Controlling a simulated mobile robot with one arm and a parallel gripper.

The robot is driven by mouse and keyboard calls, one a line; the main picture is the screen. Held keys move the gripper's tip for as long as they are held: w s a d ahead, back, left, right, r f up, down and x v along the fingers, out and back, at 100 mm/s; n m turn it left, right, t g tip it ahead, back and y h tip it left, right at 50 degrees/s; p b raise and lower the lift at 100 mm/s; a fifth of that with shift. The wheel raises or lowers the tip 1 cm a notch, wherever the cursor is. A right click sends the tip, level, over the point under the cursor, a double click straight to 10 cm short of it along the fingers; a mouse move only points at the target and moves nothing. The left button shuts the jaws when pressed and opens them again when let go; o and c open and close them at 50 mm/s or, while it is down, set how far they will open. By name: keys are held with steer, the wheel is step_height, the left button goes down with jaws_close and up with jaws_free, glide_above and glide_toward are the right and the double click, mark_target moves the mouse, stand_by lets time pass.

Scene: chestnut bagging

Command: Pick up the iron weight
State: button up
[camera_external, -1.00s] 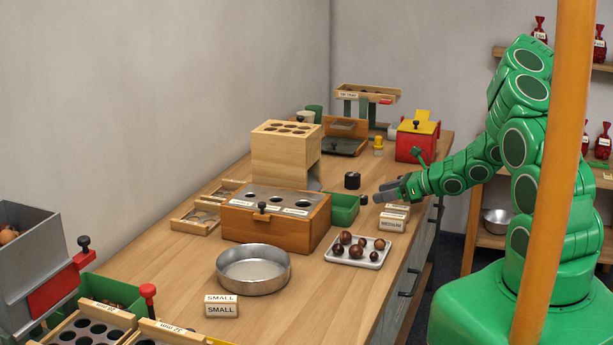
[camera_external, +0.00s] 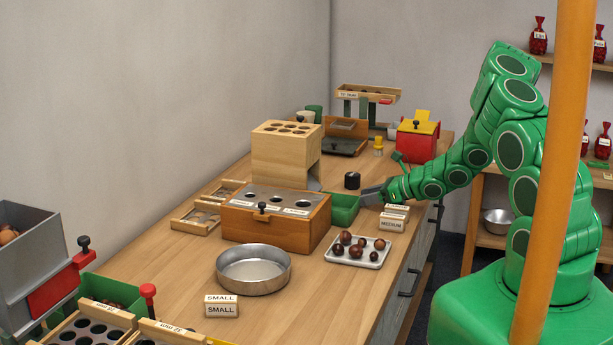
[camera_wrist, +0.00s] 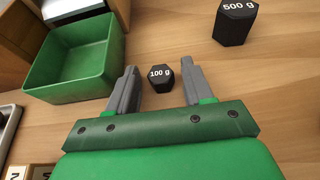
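A small black hexagonal weight marked "100 g" (camera_wrist: 161,78) lies on the wooden table in the wrist view, between and just beyond the fingertips. My gripper (camera_wrist: 160,80) is open, one grey finger on each side of it, with gaps showing. A larger black weight marked "500 g" (camera_wrist: 235,22) stands farther away to the right, and it also shows in the external view (camera_external: 352,180). In the external view my gripper (camera_external: 366,197) is low over the table beside the green bin; the small weight is hidden there.
The green bin (camera_wrist: 75,60) stands just left of my fingers, by the wooden box with holes (camera_external: 275,222). Label blocks (camera_external: 392,222) and a metal tray of chestnuts (camera_external: 335,258) lie nearer the camera. A red box (camera_external: 416,145) stands behind.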

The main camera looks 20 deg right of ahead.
jaws_close()
steer(key=shift+r, duration=0.85)
steer(key=s+r, duration=1.1)
steer(key=s, duration=0.3)
steer(key=shift+a+r, duration=0.15)
steer(key=shift+a, duration=0.25)
